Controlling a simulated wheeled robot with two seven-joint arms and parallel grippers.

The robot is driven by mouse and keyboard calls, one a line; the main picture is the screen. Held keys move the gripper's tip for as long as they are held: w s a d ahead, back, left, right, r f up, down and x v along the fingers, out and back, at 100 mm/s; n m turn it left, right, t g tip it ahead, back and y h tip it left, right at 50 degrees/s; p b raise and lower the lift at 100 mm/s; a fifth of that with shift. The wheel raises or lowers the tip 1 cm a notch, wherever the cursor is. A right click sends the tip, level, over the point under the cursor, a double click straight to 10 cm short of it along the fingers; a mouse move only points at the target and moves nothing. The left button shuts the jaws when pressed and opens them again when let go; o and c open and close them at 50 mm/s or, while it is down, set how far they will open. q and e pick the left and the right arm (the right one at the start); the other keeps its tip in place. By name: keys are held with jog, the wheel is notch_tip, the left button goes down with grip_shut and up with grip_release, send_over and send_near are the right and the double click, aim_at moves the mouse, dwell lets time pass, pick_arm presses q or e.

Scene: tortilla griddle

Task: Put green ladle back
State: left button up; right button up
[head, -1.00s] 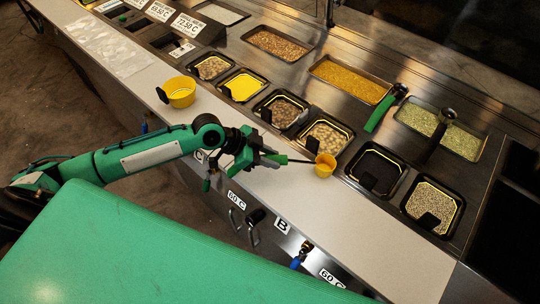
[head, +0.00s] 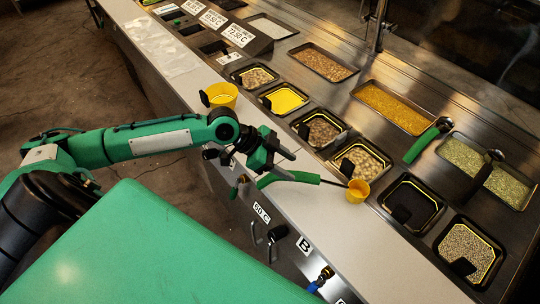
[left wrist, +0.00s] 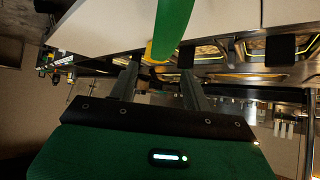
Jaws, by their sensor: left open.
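My left gripper (head: 278,155) is open, right beside the handle, with nothing held. In the left wrist view the green handle (left wrist: 172,28) shows just beyond the open fingers (left wrist: 158,72), apart from them as far as I can tell. A second green-handled ladle (head: 421,146) with a metal head lies by the back trays. My right gripper is out of view.
A yellow cup with a black handle (head: 222,96) stands on the pale counter (head: 290,210) to the left. Several food trays, such as the yellow one (head: 284,99), are set in the steel top. A dark-handled ladle (head: 486,172) lies at the right.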

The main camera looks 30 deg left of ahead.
pick_arm(q)
jog(key=shift+b+v, duration=0.6)
jog(key=shift+v, duration=2.3)
